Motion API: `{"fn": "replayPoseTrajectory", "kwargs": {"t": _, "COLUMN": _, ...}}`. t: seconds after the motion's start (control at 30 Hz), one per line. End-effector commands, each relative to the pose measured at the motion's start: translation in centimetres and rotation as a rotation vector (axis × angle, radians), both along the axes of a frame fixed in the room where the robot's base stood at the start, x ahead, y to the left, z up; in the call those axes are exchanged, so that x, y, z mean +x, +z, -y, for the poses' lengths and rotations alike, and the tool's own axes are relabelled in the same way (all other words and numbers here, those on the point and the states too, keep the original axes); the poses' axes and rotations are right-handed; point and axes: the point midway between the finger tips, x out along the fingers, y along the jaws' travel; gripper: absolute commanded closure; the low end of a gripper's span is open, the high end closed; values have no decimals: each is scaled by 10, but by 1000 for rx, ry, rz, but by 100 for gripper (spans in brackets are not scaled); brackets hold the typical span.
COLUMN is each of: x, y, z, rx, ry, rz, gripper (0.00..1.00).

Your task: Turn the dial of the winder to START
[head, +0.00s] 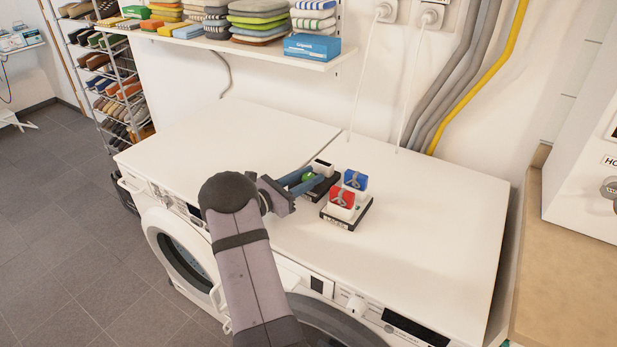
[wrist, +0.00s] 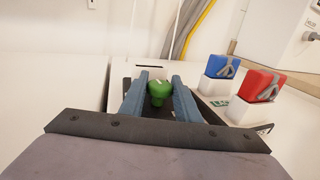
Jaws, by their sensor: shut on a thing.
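The winder (head: 322,187) is a dark base with a white block, standing on top of the right-hand washing machine. Its dial is a green knob (wrist: 158,92), also visible in the head view (head: 308,177). My gripper (wrist: 159,86) has its two blue fingers on either side of the green knob and is shut on it. In the head view my gripper (head: 307,180) reaches in from the left. The dial's markings and the START label cannot be read in either view.
Next to the winder, a base (head: 346,213) holds a blue block (head: 355,180) and a red block (head: 341,198) in white holders, close on the right. The washing machine top (head: 440,200) is clear further right. A shelf (head: 240,44) with folded cloths hangs behind.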

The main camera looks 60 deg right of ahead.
Motion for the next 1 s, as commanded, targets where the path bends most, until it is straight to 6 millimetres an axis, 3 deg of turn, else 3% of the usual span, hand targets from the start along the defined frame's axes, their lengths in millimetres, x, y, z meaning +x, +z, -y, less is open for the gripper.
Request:
{"fn": "replayPoseTrajectory", "kwargs": {"t": 0.6, "x": -3, "y": -4, "z": 0, "rx": 2, "ry": 439, "rz": 0, "gripper": 93}}
{"fn": "replayPoseTrajectory", "kwargs": {"t": 1.0, "x": -1, "y": -2, "z": 0, "rx": 3, "ry": 578, "rz": 0, "gripper": 93}}
